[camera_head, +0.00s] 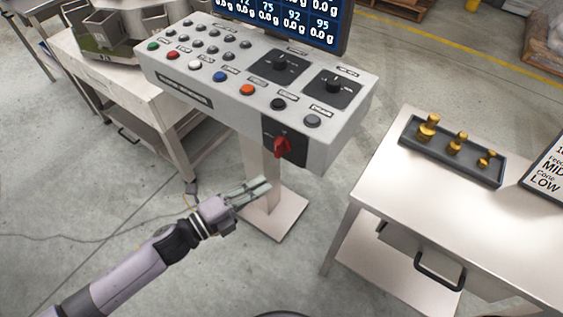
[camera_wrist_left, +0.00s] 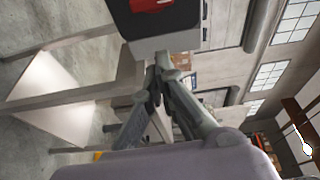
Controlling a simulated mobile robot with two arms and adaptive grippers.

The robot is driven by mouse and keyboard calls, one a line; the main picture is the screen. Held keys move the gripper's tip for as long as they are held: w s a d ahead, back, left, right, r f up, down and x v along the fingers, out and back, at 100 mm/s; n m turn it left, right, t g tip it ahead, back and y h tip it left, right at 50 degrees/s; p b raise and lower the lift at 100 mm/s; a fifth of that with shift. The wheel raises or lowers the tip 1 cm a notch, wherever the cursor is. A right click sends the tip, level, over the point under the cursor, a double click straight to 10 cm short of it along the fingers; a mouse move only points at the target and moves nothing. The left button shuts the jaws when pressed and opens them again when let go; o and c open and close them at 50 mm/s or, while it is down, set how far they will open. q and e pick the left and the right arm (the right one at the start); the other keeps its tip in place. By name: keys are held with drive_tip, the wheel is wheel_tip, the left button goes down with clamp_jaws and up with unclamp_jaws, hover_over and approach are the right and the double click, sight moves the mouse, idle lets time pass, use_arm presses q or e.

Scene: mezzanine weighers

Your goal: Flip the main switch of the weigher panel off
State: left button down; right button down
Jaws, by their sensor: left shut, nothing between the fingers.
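The weigher panel (camera_head: 225,112) is a light grey sloped console on a post. Its red rotary main switch (camera_head: 282,147) sits on a black plate (camera_head: 297,147) on the front face, near the right end. In the left wrist view the red switch (camera_wrist_left: 148,4) shows only partly, cut off by the top edge. My left gripper (camera_head: 266,184) is shut and empty, below and in front of the switch and apart from it. Its fingers also show in the left wrist view (camera_wrist_left: 157,72). My right gripper is in neither view.
A table (camera_head: 385,185) at the right holds a dark tray (camera_head: 425,150) with brass weights and a sign (camera_head: 548,170). Another table (camera_head: 120,88) with metal machinery stands at the left. A screen (camera_head: 345,25) rises behind the panel. Floor in front is mostly clear.

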sight(280, 147)
use_arm(q)
drive_tip(key=shift+s+d+r+m, duration=0.3)
drive_tip(key=shift+r+m, duration=0.1)
drive_tip(key=shift+r, duration=0.1)
drive_tip(key=p+x, duration=0.1)
drive_tip(key=x, duration=0.5)
drive_tip(key=p+x, duration=0.1)
drive_tip(key=x, duration=0.2)
drive_tip(key=shift+w+d+r+p, duration=0.2)
drive_tip(key=shift+d+r+p, duration=0.05)
drive_tip(key=shift+d+p, duration=0.1)
drive_tip(key=shift+w+a+f+p, duration=0.15)
drive_tip(key=shift+w+a+p, duration=0.35)
drive_tip(key=shift+w+a, duration=0.7)
drive_tip(key=shift+a, duration=0.4)
